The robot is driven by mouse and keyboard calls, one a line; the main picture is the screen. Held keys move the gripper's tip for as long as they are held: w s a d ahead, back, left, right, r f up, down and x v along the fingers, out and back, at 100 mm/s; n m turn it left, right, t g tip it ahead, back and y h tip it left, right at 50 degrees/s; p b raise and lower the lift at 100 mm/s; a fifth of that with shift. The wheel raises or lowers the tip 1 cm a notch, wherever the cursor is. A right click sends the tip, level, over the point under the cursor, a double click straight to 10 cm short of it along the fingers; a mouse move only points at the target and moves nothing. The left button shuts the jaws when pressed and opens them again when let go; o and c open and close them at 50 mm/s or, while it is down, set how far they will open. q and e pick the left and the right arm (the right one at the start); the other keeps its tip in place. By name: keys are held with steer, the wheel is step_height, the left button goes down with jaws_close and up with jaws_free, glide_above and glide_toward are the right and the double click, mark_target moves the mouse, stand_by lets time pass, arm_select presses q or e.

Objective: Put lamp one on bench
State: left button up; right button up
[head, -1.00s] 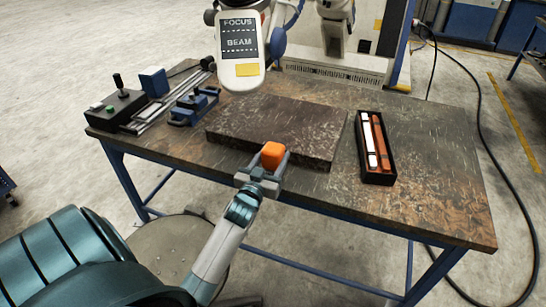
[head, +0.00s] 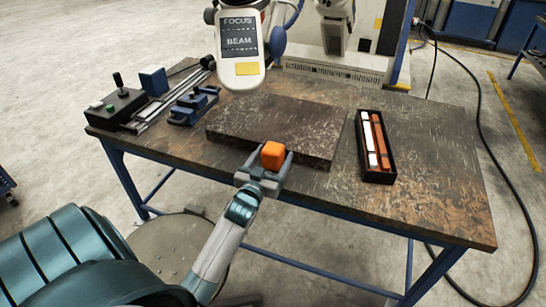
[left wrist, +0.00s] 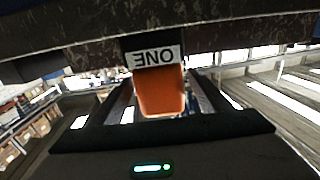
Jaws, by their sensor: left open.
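Lamp one, an orange block (head: 273,155), is at the front edge of the dark slab on the bench (head: 430,200). In the left wrist view its orange body (left wrist: 160,92) hangs below a white label reading ONE, upside down, and a dark part. My left gripper (head: 272,160) is open, with a finger on each side of the orange block and gaps beside it. What holds the block up is partly hidden. My right gripper is not in view.
The dark slab (head: 275,125) lies mid-bench. A white panel marked FOCUS and BEAM (head: 242,70) hangs over its back edge. A black tray (head: 389,165) with white and brown bars lies to the right. A control box (head: 115,108) and blue clamp (head: 193,106) are left. The bench's front right is clear.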

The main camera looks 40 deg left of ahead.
arm_select(q)
steer(key=shift+s+d+f, duration=0.1)
steer(key=shift+s+d, duration=0.05)
steer(key=shift+s, duration=0.25)
steer(key=b+v, duration=0.1)
steer(key=v, duration=1)
steer(key=shift+b, duration=0.4)
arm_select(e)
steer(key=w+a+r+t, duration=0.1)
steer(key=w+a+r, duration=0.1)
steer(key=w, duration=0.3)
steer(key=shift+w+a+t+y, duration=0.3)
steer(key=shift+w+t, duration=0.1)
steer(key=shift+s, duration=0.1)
